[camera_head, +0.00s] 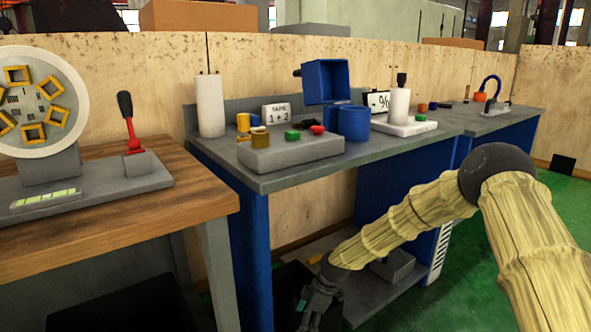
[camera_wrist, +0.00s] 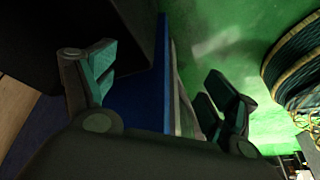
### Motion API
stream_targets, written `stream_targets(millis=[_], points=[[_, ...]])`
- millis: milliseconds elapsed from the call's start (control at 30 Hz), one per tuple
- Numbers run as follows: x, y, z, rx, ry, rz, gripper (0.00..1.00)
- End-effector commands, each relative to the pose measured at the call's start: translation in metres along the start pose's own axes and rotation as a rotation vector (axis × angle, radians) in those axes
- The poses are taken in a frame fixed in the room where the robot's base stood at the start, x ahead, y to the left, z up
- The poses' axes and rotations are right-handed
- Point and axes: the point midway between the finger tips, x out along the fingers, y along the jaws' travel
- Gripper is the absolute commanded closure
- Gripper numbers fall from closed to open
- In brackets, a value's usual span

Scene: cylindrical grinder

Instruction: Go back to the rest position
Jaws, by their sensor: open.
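My arm, in a yellowish ribbed cover, comes in from the right in the head view and bends down to the left. My gripper (camera_head: 318,298) hangs low in front of the blue workbench, below its top. In the wrist view my gripper (camera_wrist: 157,92) is open, with its teal-padded fingers wide apart. Nothing is between the fingers. Past them show a blue edge and the green floor.
A grey-topped blue workbench (camera_head: 300,178) carries a grey control box (camera_head: 290,150), a blue bin (camera_head: 325,80) and a white cylinder (camera_head: 210,106). Green floor (camera_head: 470,270) is open at right.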

Motion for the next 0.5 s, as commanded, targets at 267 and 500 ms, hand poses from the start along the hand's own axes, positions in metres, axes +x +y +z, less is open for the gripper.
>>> stream_targets(millis=[267,500], points=[[0.07,-0.075,0.039,0.259,-0.017,-0.008,0.14],[0.128,-0.184,0.103,0.64,-0.062,0.021,0.14]])
